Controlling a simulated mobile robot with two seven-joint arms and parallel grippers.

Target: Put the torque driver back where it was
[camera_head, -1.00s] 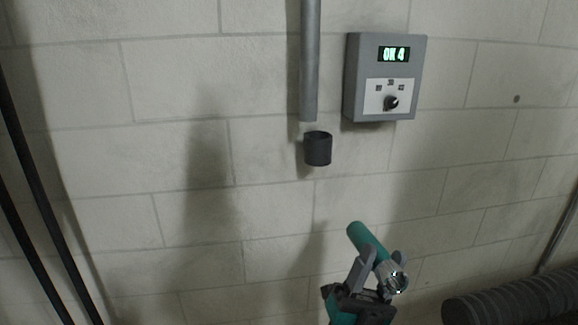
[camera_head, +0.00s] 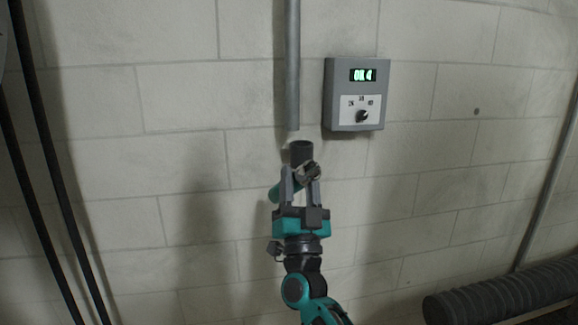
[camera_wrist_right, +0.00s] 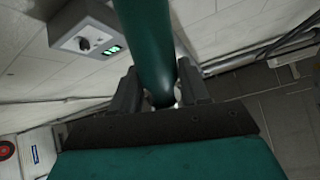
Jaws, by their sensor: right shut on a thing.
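The torque driver has a teal handle (camera_head: 277,193) and a grey metal head (camera_head: 309,171). In the right wrist view the teal handle (camera_wrist_right: 146,40) rises large between the fingers. My left gripper is not in view.
A grey control box (camera_head: 356,94) with a lit display and a knob is on the wall right of the cup. A grey vertical pipe (camera_head: 292,65) ends above the cup. A ribbed dark hose (camera_head: 500,300) lies at the lower right.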

